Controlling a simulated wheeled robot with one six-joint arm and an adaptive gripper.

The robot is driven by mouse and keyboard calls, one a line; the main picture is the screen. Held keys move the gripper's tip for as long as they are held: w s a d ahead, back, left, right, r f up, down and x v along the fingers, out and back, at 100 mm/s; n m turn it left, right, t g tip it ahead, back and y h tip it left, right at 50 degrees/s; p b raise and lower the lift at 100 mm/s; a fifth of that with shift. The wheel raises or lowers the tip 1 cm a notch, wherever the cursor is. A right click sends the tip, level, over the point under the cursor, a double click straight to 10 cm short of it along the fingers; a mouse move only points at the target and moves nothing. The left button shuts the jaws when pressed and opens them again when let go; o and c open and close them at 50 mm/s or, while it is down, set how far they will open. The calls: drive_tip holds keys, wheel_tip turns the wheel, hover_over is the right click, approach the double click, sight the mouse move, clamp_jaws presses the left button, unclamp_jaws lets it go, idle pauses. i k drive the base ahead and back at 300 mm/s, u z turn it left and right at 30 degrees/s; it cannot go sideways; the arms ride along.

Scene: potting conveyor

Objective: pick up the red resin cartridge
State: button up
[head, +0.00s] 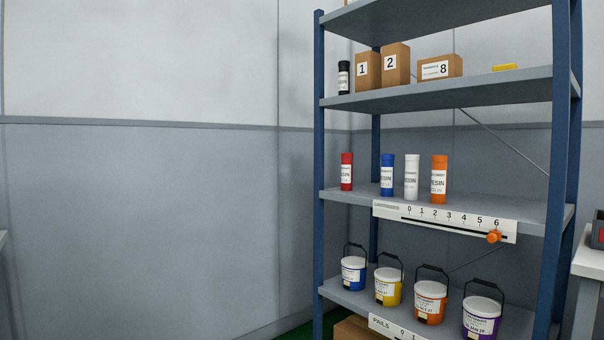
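The red resin cartridge (347,172) stands upright on the middle shelf (470,205) of a blue-posted rack, at the left end of a row. It has a white label reading RESIN. To its right stand a blue cartridge (387,174), a white cartridge (411,177) and an orange cartridge (439,180). A gap separates the red one from the blue one. My gripper is not in view.
A scale strip with an orange slider (494,236) runs along the shelf's front edge. Cardboard boxes (395,65) and a black bottle (344,78) stand above. Pails (430,301) stand below. A blue post (319,170) borders the shelf's left side. A table (590,262) is at right.

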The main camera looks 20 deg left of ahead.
sight(346, 157)
drive_tip(key=u, duration=0.15)
drive_tip(key=k, duration=0.45)
drive_tip(key=z, duration=0.55)
drive_tip(key=i, duration=1.3)
drive_tip(key=u, duration=0.3)
